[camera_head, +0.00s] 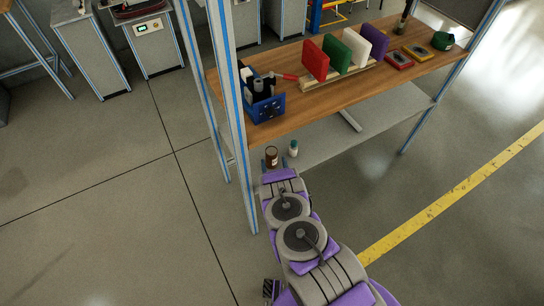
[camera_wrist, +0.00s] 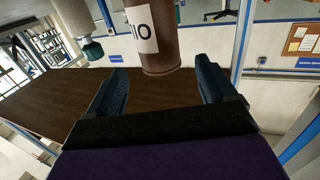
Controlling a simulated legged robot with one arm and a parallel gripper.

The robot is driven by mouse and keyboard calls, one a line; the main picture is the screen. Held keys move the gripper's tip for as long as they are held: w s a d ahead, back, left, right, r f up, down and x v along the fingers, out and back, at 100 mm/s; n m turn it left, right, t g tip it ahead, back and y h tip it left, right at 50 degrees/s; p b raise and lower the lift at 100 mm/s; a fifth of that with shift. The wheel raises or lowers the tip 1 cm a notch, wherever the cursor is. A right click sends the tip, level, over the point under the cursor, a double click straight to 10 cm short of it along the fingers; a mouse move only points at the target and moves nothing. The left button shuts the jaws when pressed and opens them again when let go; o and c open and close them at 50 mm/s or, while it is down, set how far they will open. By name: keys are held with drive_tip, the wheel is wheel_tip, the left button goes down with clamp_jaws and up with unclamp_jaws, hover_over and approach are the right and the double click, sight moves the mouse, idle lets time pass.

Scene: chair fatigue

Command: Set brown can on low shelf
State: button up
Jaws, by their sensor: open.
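The brown can (camera_head: 271,156) with a white label is upright at the low grey shelf (camera_head: 325,140), near the shelf's left end. Its base is hidden, so I cannot see the contact. My gripper (camera_head: 274,164) is open at the can, with one finger on either side. In the wrist view, which appears upside down, the can (camera_wrist: 154,45) shows beyond and between the open fingertips (camera_wrist: 162,80), with gaps on both sides.
A white bottle with a green cap (camera_head: 293,149) stands just right of the can. The wooden tabletop (camera_head: 335,102) is above the shelf. A blue-striped table post (camera_head: 238,130) rises close to the left.

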drive_tip(key=p+v, duration=0.1)
drive_tip(key=v, duration=0.6)
drive_tip(key=shift+s, duration=0.3)
